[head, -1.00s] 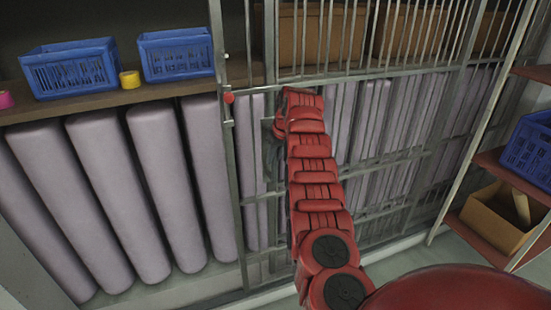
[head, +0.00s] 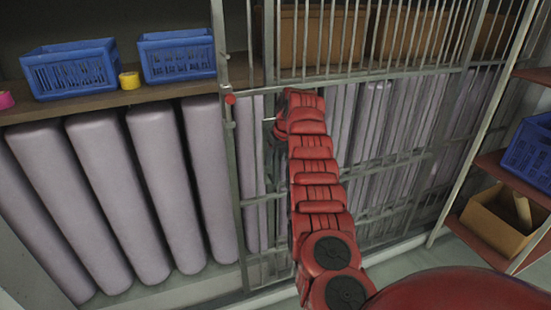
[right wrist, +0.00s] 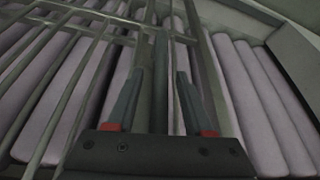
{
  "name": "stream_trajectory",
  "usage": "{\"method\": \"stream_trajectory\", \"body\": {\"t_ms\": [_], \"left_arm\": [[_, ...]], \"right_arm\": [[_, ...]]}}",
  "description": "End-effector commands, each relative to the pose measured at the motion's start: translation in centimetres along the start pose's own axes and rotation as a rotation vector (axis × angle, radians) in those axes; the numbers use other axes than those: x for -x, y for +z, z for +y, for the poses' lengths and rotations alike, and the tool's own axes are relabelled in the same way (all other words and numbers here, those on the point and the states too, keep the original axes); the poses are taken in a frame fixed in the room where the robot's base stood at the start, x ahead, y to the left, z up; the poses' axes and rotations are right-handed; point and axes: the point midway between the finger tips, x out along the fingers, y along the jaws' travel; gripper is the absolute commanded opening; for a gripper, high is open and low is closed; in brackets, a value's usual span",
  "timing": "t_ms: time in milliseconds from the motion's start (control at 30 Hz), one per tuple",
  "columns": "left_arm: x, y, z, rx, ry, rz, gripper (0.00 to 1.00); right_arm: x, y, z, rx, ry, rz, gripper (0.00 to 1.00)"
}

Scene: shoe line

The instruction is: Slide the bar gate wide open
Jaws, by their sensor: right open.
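The bar gate (head: 400,150) is a grey metal lattice over the right part of the shelving. Its left upright post (head: 232,150) carries a small red knob (head: 230,99), and the bay left of this post is uncovered. My right arm reaches up to the gate. My right gripper (right wrist: 160,72) is open, with one finger on each side of an upright grey bar (right wrist: 160,95) in the right wrist view. I cannot tell whether the fingers touch the bar. In the head view the gripper is largely hidden by my arm. My left gripper is not in view.
Several lilac padded rolls (head: 104,205) stand behind and left of the gate. Blue crates (head: 70,70) and a yellow roll (head: 130,80) sit on the upper shelf (head: 110,101). A red-shelved rack at right holds a blue crate (head: 527,150) and a brown box (head: 500,215).

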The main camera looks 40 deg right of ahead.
Motion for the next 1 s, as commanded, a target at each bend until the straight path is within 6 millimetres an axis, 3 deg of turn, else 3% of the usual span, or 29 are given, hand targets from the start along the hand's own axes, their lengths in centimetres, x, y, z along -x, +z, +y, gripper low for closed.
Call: {"method": "stream_trajectory", "body": {"t_ms": [267,667,700,800,1000], "left_arm": [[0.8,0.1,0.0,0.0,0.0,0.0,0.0],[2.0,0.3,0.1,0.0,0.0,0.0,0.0],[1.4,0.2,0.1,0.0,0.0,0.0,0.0],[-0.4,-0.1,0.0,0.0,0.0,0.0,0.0],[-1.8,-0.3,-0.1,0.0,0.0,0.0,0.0]], "right_arm": [[3.2,0.0,0.0,0.001,0.003,0.005,0.52],[14.3,-0.1,0.0,0.001,0.002,0.007,0.52],[15.5,-0.4,-0.2,0.003,-0.001,0.007,0.52],[16.5,-0.6,-0.2,0.001,-0.001,0.006,0.52],[17.3,-0.3,-0.1,0.001,0.0,0.003,0.52]]}}
